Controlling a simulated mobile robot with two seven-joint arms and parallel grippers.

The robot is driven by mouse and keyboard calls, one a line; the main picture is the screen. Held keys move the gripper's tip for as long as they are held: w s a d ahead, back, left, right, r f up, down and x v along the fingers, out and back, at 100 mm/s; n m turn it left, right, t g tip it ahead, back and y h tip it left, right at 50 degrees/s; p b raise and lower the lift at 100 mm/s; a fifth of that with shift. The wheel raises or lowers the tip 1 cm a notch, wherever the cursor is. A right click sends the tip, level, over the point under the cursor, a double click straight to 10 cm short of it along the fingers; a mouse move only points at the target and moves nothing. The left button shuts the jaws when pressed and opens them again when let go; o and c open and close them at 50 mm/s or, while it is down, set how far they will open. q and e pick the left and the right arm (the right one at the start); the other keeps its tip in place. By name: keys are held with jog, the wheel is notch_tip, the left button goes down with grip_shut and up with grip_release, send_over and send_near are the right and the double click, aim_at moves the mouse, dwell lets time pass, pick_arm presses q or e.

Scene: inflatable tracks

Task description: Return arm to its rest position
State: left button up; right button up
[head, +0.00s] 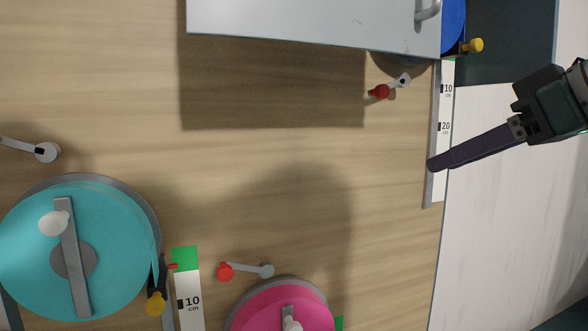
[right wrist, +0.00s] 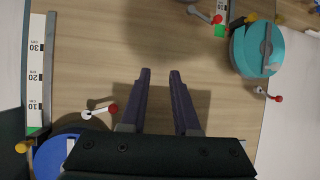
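My right gripper (head: 432,165) comes in from the right edge in the head view. Its dark fingers point left, over a white measuring strip at the right edge of the wooden surface. In the right wrist view my right gripper (right wrist: 160,72) has its two fingers apart, with only bare wood between them. It holds nothing. My left gripper is not in view.
A teal disc (head: 120,240) and a pink disc (head: 262,308) are at the lower left and bottom. A grey panel (head: 300,18) covers the top, beside a blue disc (head: 453,25). Small red-tipped levers stand nearby. The middle wood is clear.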

jog(key=s+a+f+m+g+h, duration=0.2)
jog(key=s+f+m+g+h, duration=0.3)
jog(key=s+f, duration=1.75)
jog(key=s+d+f+n+g, duration=0.1)
jog(key=s+d+f+g, duration=0.15)
jog(key=s, duration=0.55)
notch_tip(320, 180, up, 14)
jog(key=a+p, duration=0.1)
jog(key=p, duration=1.3)
jog(key=shift+w+h, duration=0.35)
jog(key=shift+h, duration=0.05)
